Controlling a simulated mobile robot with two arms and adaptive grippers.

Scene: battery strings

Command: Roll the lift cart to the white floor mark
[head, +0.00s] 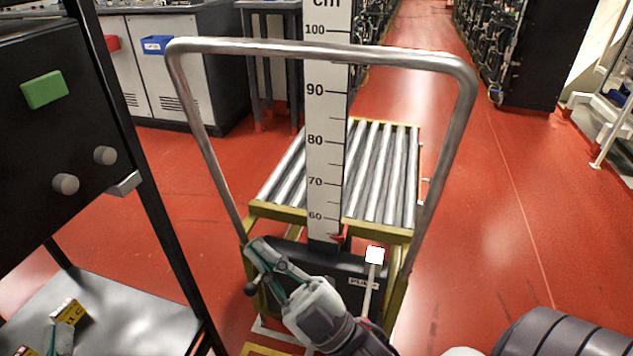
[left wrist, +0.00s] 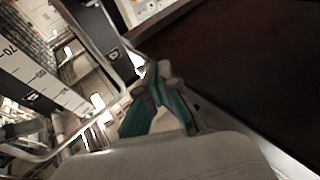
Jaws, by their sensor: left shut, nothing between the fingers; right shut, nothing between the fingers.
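The lift cart (head: 408,232) stands ahead of me, with a grey tube push handle (head: 320,50) and a roller top. A white height scale (head: 326,150) rises in front of the rollers. My right gripper (head: 265,252) is shut and empty, low in front of the cart's black panel, below the handle bar. My left gripper (head: 58,341) shows only partly at the lower left; in the left wrist view (left wrist: 158,108) its teal fingers are shut and empty. A pale strip (head: 275,331) lies by the cart's base; I cannot tell whether it is the floor mark.
A black rack (head: 60,120) with a green block and a grey shelf (head: 130,310) stands close on the left. Grey cabinets (head: 165,80) and a dark table stand behind the cart. Dark racks (head: 540,50) stand at the back right. Red floor is open to the right.

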